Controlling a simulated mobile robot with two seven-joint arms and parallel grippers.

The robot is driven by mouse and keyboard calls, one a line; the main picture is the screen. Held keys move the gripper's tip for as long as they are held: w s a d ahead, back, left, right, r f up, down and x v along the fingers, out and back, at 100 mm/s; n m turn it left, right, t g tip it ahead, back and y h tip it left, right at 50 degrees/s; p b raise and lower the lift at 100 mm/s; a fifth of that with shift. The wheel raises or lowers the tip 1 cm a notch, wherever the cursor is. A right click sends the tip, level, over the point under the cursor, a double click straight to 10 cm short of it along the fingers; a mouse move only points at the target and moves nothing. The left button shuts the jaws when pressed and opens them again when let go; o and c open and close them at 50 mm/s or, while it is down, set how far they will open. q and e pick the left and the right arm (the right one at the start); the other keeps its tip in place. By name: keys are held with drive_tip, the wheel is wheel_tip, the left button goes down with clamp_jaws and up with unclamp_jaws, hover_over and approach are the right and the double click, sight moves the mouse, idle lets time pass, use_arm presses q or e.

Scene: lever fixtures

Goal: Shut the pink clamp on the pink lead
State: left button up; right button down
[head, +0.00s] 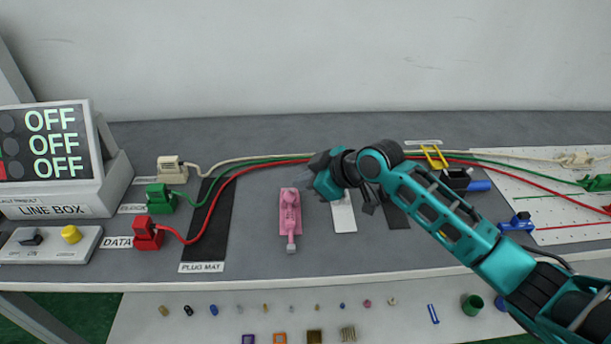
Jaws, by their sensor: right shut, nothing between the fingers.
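The pink clamp (285,229) stands on the grey bench in the middle of the head view. Its base is a flat pink plate, and its narrow arm points toward the bench's front edge. I cannot tell whether its jaw is shut. No pink lead can be made out; the leads that show are cream, green and red. My right gripper (311,180) is just above and to the right of the clamp's far end, shut and empty. Its fingertips are small and faint, and I cannot tell whether they touch the clamp. My left gripper is not in view.
Cream, green (161,198) and red (148,234) plugs sit left, beside the black plug mat (206,244). The line box (50,195) reads OFF on its rows. A white plate (343,216) lies right of the clamp. A lower shelf holds small parts.

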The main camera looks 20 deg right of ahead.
drive_tip(key=shift+s+a+f+n+t, duration=0.1)
drive_tip(key=shift+s+f+n+t, duration=0.2)
drive_tip(key=shift+s+f+t, duration=0.35)
drive_tip(key=shift+w+r, duration=0.1)
drive_tip(key=shift+r, duration=0.05)
drive_tip(key=shift+w, duration=0.15)
